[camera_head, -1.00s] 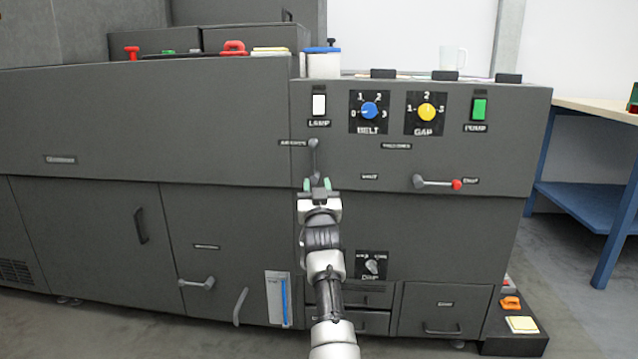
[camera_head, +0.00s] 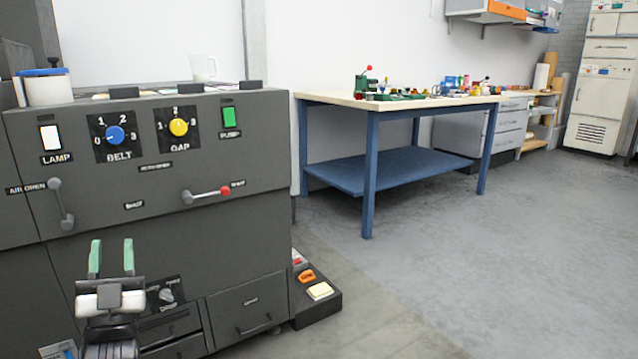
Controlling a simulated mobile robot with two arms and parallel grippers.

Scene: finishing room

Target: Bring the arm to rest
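My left gripper (camera_head: 111,258) is low at the left of the head view, in front of the dark grey machine (camera_head: 225,240). Its two green-tipped fingers point up and stand apart, with nothing between them. The grey air lever (camera_head: 62,205) on the machine's front is above and left of the fingers, apart from them in the picture. This lever hangs down, slightly tilted. My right gripper is not in view.
A red-tipped lever (camera_head: 207,195), a blue knob (camera_head: 115,135) and a yellow knob (camera_head: 179,127) sit on the panel. A blue-legged table (camera_head: 338,97) with small items stands at right. Grey floor (camera_head: 440,260) is clear.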

